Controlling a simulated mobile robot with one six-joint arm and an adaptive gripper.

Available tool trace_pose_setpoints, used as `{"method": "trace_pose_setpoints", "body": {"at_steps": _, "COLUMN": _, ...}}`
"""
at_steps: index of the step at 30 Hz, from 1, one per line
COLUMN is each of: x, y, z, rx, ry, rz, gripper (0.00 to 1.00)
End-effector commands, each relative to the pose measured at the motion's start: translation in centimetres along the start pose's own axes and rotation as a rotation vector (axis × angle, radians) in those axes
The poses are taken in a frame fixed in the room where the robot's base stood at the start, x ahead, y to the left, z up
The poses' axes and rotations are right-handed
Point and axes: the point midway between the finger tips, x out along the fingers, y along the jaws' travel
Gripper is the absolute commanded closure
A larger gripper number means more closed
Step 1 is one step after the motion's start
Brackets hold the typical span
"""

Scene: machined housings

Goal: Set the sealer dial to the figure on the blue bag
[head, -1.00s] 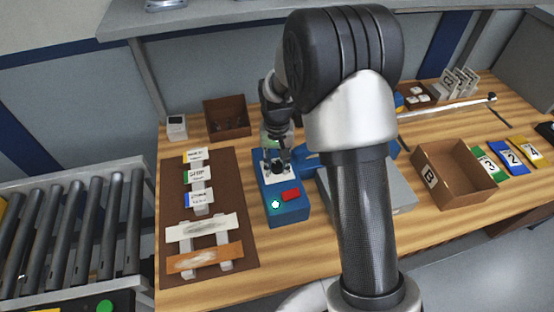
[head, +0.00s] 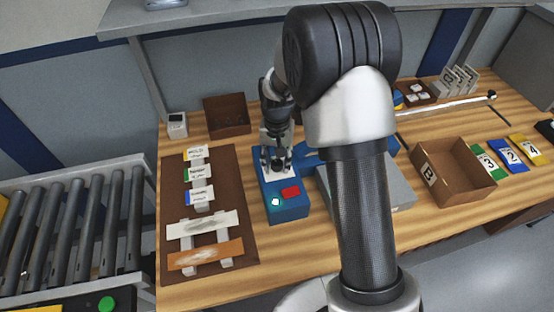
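The sealer is a blue box (head: 289,212) with a pale plate on top, a red patch and a pale round button. Its dark dial sits on the pale plate and is mostly hidden by my gripper. My gripper (head: 277,164) points down over the plate, its fingers at either side of the dial; whether they touch it is too small to tell. The blue bag (head: 514,156), marked 2, lies flat at the right of the bench, between a green bag (head: 489,163) marked 3 and a yellow bag (head: 526,146) marked 4.
A brown board (head: 240,220) with several labelled cards and two strips lies left of the sealer. A grey machine body (head: 398,190) is close on the sealer's right. An open box (head: 457,190) marked B stands farther right. A brown tray (head: 226,115) is behind.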

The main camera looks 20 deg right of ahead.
Motion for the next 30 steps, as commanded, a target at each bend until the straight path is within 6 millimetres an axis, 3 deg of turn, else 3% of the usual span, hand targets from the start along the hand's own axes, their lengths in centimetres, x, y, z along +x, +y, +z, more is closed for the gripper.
{"method": "trace_pose_setpoints", "body": {"at_steps": 4, "x": 0.0, "y": 0.0, "z": 0.0, "rx": 0.0, "ry": 0.0, "rz": 0.0, "gripper": 0.5}}
{"method": "trace_pose_setpoints", "body": {"at_steps": 16, "x": -0.8, "y": 0.0, "z": -0.1, "rx": 0.0, "ry": 0.002, "rz": -0.001, "gripper": 0.5}}
{"method": "trace_pose_setpoints", "body": {"at_steps": 30, "x": -9.8, "y": 0.0, "z": -0.1, "rx": 0.0, "ry": 0.004, "rz": -0.001, "gripper": 0.5}}
